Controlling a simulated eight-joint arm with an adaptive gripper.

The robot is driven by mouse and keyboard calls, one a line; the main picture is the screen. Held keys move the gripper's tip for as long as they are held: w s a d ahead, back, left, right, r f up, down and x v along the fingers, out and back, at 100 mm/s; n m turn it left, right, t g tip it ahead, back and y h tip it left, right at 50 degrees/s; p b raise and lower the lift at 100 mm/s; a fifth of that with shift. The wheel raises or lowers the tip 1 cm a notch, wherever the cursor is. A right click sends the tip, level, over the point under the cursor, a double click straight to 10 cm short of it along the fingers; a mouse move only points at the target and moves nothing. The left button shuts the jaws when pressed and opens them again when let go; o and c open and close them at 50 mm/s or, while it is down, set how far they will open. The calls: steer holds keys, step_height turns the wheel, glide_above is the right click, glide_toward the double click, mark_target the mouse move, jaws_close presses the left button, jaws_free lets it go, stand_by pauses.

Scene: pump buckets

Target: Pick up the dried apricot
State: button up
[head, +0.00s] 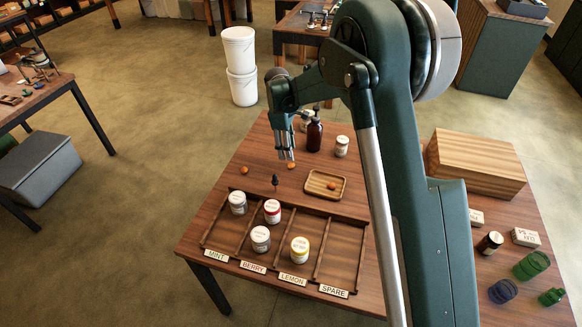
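Several small orange pieces that look like dried apricots lie on the brown wooden table (222,183). One orange piece (291,166) is just below my gripper's fingertips in the picture. Another orange piece (244,170) lies to the left on the bare table. A third orange piece (331,186) sits in a small wooden tray (316,195). My gripper (287,157) points down over the table's far part, close to the first piece. Its fingers look small and close together, so I cannot tell if they are open. I see no piece between them.
A brown bottle (314,135) and a white jar (341,146) stand behind and right of my gripper. A small dark object (275,182) stands in front. A divided rack (338,215) with several jars fills the near side. A wooden box (475,163) is at right.

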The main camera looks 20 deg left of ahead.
mark_target(291, 165)
steer(key=shift+d+f, duration=0.15)
steer(key=shift+f, duration=1.05)
steer(key=shift+d+f+b, duration=0.15)
steer(key=shift+f+b, duration=0.2)
steer(key=shift+f, duration=0.95)
steer(key=shift+d+f+b, duration=0.15)
steer(key=shift+f+b, duration=0.15)
steer(key=shift+f, duration=1)
steer(key=c, duration=0.8)
